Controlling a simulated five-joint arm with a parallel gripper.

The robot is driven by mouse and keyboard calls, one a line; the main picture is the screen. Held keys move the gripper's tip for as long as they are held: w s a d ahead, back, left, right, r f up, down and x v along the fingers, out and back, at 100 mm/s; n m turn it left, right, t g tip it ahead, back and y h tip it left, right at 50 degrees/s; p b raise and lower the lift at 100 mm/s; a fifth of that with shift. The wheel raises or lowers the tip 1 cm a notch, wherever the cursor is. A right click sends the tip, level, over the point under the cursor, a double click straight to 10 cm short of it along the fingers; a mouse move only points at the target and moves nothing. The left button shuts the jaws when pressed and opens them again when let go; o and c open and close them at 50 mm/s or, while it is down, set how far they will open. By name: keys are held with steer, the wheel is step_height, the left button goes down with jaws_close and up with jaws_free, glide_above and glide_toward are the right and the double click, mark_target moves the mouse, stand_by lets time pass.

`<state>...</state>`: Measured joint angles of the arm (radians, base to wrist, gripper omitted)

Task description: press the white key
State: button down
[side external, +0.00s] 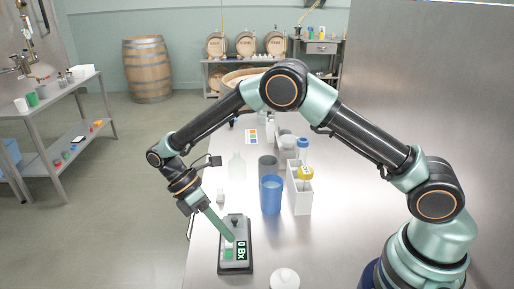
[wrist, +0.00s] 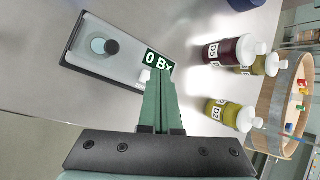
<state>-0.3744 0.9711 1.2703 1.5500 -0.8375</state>
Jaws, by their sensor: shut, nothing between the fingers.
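The meter (side external: 235,221) is a grey device with a black edge, lying on the steel bench. Its dark display (side external: 242,250) reads "0 Bx" and also shows in the wrist view (wrist: 159,61). The white key (side external: 229,244) is beside the display, partly hidden by my fingertips; in the wrist view a bit of it (wrist: 145,76) shows just left of the fingers. A green key (side external: 228,254) is beside it. My gripper (side external: 231,238) is shut and empty, its green fingers slanting down to the keys. I cannot tell whether the tips touch the white key.
A blue cup (side external: 270,195), a grey cup (side external: 267,166) and a white rack (side external: 300,193) stand behind the meter. A white-capped item (side external: 285,279) is at the front. Labelled bottles (wrist: 222,51) stand right of the meter in the wrist view. A steel wall (side external: 440,100) bounds the right.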

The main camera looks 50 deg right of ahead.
mark_target(226, 242)
steer(key=shift+r, duration=0.3)
steer(key=shift+r, duration=2.4)
steer(key=shift+d+r, duration=0.1)
steer(key=shift+r, duration=0.15)
steer(key=s+d+r+m+t+y, duration=0.1)
steer(key=s+d+r+m+t, duration=0.2)
steer(key=d+r+m+t, duration=0.3)
steer(key=s+d+r+m+t+y, duration=0.1)
steer(key=s+d+r+m+t, duration=0.3)
steer(key=d+r+m+t, duration=0.2)
steer(key=shift+s+d+r+m+y, duration=0.3)
steer(key=shift+d+r+m+y, duration=0.1)
steer(key=shift+d+r+m, duration=0.6)
